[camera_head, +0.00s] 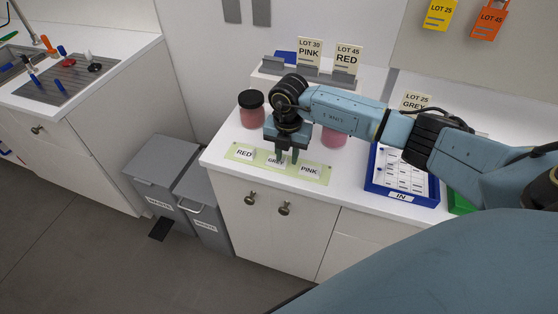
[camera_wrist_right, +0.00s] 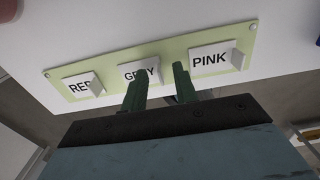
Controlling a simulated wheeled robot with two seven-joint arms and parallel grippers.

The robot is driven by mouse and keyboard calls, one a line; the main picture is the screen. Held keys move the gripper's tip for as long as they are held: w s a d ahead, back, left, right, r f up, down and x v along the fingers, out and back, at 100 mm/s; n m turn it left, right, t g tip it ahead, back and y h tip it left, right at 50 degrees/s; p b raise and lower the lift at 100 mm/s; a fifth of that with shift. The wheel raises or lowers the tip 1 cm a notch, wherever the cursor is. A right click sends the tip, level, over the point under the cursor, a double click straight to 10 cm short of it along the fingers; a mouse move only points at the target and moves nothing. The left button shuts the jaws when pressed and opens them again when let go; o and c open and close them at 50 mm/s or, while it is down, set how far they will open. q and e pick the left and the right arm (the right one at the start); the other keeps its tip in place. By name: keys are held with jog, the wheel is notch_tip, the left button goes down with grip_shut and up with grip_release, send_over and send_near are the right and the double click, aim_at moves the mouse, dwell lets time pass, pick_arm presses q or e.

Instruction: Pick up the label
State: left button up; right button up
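A pale green strip (camera_head: 312,178) on the white counter holds three white labels: RED (camera_head: 244,154), GREY (camera_head: 273,160) and PINK (camera_head: 310,170). In the right wrist view, the RED label (camera_wrist_right: 80,86), GREY label (camera_wrist_right: 138,72) and PINK label (camera_wrist_right: 209,61) lie in a row; upright tabs show on RED and PINK. My right gripper (camera_head: 285,157) points down at the GREY label. In the right wrist view its green fingers (camera_wrist_right: 160,82) are apart, over the lower right part of GREY and partly covering it. My left gripper is not in view.
A pink jar with a black lid (camera_head: 252,112) stands behind the strip. Another pink jar (camera_head: 333,137) is partly behind my right arm. A blue IN tray (camera_head: 400,195) is to the right. LOT cards PINK (camera_head: 309,53) and RED (camera_head: 347,60) stand on a rear shelf.

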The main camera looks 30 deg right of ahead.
grip_shut()
dwell(0.4)
